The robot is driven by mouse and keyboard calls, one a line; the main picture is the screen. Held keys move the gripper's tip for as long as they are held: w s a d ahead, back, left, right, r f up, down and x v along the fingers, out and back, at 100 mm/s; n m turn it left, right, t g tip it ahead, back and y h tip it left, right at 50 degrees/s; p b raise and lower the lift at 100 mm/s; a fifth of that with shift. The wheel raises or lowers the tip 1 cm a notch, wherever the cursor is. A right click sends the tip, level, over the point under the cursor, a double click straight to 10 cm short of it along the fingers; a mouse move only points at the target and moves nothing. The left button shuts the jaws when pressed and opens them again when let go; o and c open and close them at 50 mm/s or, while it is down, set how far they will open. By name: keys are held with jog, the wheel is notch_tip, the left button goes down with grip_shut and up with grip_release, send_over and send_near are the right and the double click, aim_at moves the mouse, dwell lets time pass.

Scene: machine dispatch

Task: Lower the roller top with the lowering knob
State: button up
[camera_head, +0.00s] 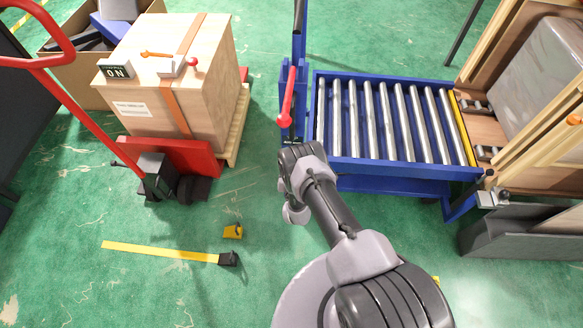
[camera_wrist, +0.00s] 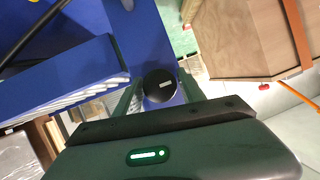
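The roller top (camera_head: 400,168) is a blue frame with several silver rollers, at the centre right of the head view. Its blue edge (camera_wrist: 70,68) shows at the left of the wrist view. A black round knob (camera_wrist: 160,86) with a pale mark sits on the blue column in the wrist view. In the head view it seems hidden by my arm. My gripper (camera_head: 290,146) is at the foot of the blue column, below the red-handled lever (camera_head: 288,97). In the wrist view my gripper's fingers (camera_wrist: 160,96) stand apart, one on each side of the knob; contact is unclear.
A wooden crate (camera_head: 218,85) on a pallet, with a red jack (camera_head: 185,155) before it, stands at left. A wooden-framed machine (camera_head: 535,130) adjoins the rollers at right. A yellow strip (camera_head: 160,250) and a small yellow block (camera_head: 233,231) lie on the open green floor.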

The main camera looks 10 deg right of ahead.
grip_shut()
